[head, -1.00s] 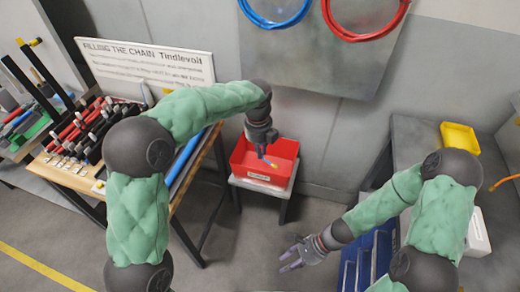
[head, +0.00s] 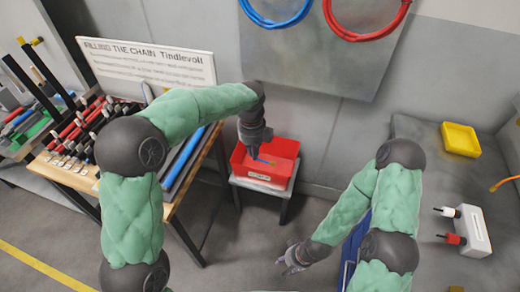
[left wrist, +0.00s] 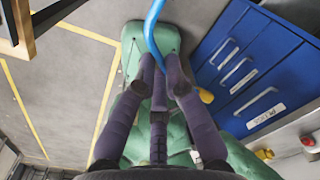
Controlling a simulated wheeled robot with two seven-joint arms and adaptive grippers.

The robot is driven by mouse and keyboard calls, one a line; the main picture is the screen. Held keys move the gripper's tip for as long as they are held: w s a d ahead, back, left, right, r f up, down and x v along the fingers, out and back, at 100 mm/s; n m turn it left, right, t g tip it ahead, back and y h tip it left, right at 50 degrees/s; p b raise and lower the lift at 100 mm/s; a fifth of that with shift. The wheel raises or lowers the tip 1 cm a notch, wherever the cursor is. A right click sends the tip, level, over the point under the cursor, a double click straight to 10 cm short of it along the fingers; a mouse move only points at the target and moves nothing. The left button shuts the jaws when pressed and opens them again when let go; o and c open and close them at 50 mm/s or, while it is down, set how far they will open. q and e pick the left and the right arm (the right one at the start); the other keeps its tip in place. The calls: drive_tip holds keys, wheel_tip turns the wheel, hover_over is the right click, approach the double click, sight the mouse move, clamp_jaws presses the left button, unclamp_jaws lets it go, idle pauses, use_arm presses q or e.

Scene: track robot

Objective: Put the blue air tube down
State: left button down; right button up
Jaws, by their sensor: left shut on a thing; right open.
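My left gripper (head: 254,150) is over the red bin (head: 264,174) in the head view, pointing down. It is shut on the blue air tube, which shows as a short blue piece (head: 263,160) with an orange tip. In the left wrist view, the blue tube (left wrist: 151,38) curves up from between my left fingers (left wrist: 162,88), with a yellow-orange end (left wrist: 206,96) beside them. I cannot tell whether the tube touches the bin. My right gripper (head: 284,260) is open and empty over the floor.
The bin stands on a small pale-topped stand (head: 245,185) by the wall. A wooden bench (head: 180,205) with tools is to the left. A grey table (head: 425,225) with a yellow tray (head: 460,139) is to the right. Blue drawers (left wrist: 245,70) show in the left wrist view.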

use_arm(q)
drive_tip(key=s+a+f+n, duration=0.2)
drive_tip(key=a+n, duration=0.6)
drive_tip(key=n, duration=0.6)
drive_tip(key=s+a+f+n, duration=0.3)
drive_tip(key=a+f+n, duration=0.2)
drive_tip(key=n, duration=0.9)
drive_tip(key=a, duration=0.3)
drive_tip(key=shift+n+y, duration=0.3)
drive_tip(key=shift+y, duration=0.1)
